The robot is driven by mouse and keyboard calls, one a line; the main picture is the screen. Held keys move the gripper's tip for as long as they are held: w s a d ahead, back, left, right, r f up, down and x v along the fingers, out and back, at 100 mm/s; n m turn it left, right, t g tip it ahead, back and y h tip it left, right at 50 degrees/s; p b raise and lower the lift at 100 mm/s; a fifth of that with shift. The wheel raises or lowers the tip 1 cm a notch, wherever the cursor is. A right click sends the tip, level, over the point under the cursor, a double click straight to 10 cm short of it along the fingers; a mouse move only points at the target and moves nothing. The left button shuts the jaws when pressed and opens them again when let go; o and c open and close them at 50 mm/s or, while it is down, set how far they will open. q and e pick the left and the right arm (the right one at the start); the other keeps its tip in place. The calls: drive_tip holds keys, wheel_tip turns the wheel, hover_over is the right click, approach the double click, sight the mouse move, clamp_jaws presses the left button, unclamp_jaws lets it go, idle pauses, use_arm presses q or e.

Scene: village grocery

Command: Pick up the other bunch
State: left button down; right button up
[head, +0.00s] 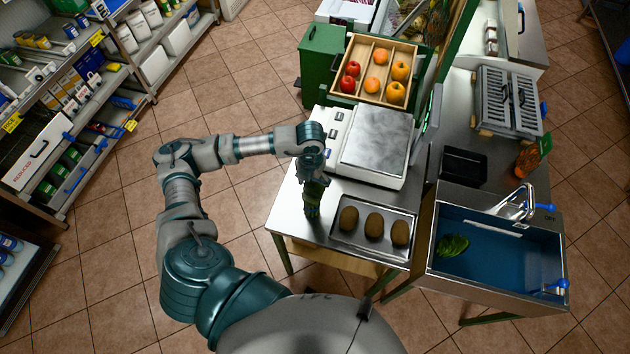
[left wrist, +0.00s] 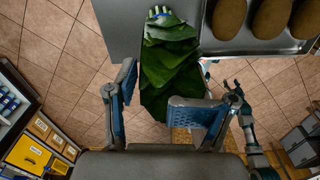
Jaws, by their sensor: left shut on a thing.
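My left gripper (head: 312,172) points down over the front left of the steel table and is shut on a dark green leafy bunch (head: 312,200). In the left wrist view the bunch (left wrist: 172,70) lies between the blue-padded fingers (left wrist: 160,122), its pale banded stem end away from the gripper. I cannot tell whether it touches the tabletop. Another green bunch (head: 453,245) lies in the blue-floored sink (head: 510,262). My right gripper (left wrist: 233,95) shows in the left wrist view with its fingers apart and empty; it is not in the head view.
A steel tray (head: 345,243) with three brown oval fruits is just right of the held bunch. A scale (head: 378,138) stands behind, and a wooden fruit crate (head: 376,43) beyond it. A faucet (head: 522,203) rises at the sink's back. Shelves (head: 75,110) line the left; the floor between is clear.

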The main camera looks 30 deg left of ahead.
use_arm(q)
drive_tip(key=s+a+r+b, duration=0.1)
drive_tip(key=s+a, duration=0.1)
drive_tip(key=s, duration=0.5)
drive_tip(key=s+a+b, duration=0.2)
drive_tip(key=s, duration=0.4)
drive_tip(key=shift+s+r+b, duration=0.3)
drive_tip(key=shift+s+r, duration=0.05)
drive_tip(key=c, duration=1.7)
unclamp_jaws()
drive_tip(key=o, duration=1.3)
drive_tip(key=shift+a, duration=0.25)
drive_tip(key=shift+o, duration=1)
wheel_tip(320, 180, up, 7)
drive_tip(key=shift+w+f, duration=0.15)
drive_tip(key=shift+a+r, duration=0.15)
drive_tip(key=shift+r, duration=0.15)
use_arm(e)
drive_tip(key=f, duration=0.4)
drive_tip(key=shift+s+a, duration=0.2)
